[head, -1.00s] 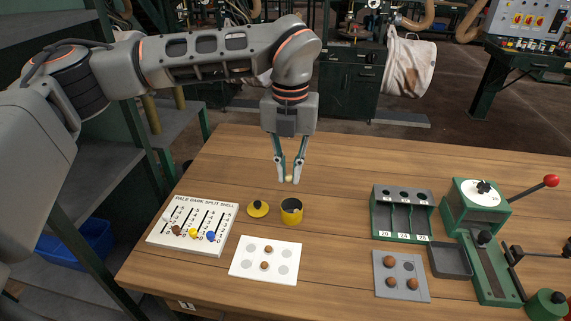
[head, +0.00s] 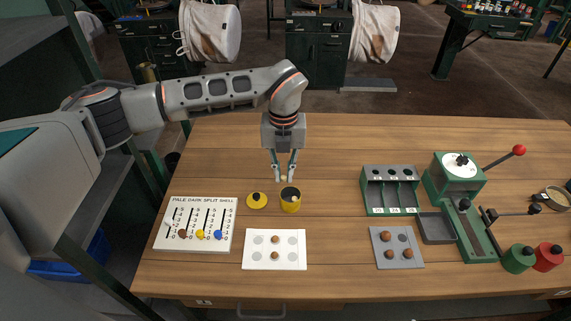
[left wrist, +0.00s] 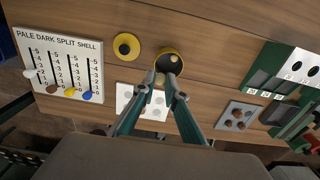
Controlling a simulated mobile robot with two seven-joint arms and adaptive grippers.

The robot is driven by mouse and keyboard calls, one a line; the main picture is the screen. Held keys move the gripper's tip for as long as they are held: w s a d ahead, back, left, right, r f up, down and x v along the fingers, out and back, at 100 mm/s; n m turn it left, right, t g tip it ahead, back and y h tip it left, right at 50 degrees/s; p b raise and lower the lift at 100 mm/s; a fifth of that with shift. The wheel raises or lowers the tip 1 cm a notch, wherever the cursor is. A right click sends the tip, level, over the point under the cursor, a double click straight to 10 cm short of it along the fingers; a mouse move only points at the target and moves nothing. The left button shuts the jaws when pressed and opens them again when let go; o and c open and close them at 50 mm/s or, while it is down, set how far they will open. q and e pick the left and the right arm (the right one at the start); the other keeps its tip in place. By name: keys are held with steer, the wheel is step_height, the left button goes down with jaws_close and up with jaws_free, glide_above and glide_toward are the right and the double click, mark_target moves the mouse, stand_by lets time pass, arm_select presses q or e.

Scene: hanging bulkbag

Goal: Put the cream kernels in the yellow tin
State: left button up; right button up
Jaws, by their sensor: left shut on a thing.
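The yellow tin (head: 290,206) stands open on the table, with a dark inside. A cream kernel (head: 295,198) shows inside it, and also in the left wrist view (left wrist: 174,58). My left gripper (head: 284,179) is shut on another cream kernel (head: 284,178), held just behind and above the tin in the head view. In the left wrist view my left gripper (left wrist: 160,77) reaches toward the tin (left wrist: 169,62), and the held kernel is hard to make out. The white card (head: 250,264) has two brown kernels (head: 275,239) in its middle column and bare grey spots at both sides. My right gripper is not in view.
A yellow lid (head: 256,201) lies left of the tin. A slider board (head: 192,243) lies at the left front. A green three-slot rack (head: 390,190), a grey plate (head: 382,262) with brown balls and a green lever press (head: 470,220) stand right. The table behind the tin is clear.

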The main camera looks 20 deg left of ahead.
mark_target(284, 176)
arm_select(q)
steer(key=shift+f, duration=0.45)
step_height(284, 176, down, 4)
steer(key=shift+r+b, duration=0.15)
steer(key=shift+b, duration=0.35)
steer(key=shift+f, duration=0.6)
steer(key=o, duration=0.7)
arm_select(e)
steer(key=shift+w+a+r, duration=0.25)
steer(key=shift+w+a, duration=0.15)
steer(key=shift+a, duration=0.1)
arm_select(q)
steer(key=shift+r, duration=0.1)
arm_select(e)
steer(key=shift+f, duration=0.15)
arm_select(q)
step_height(284, 176, up, 12)
steer(key=shift+f, duration=0.1)
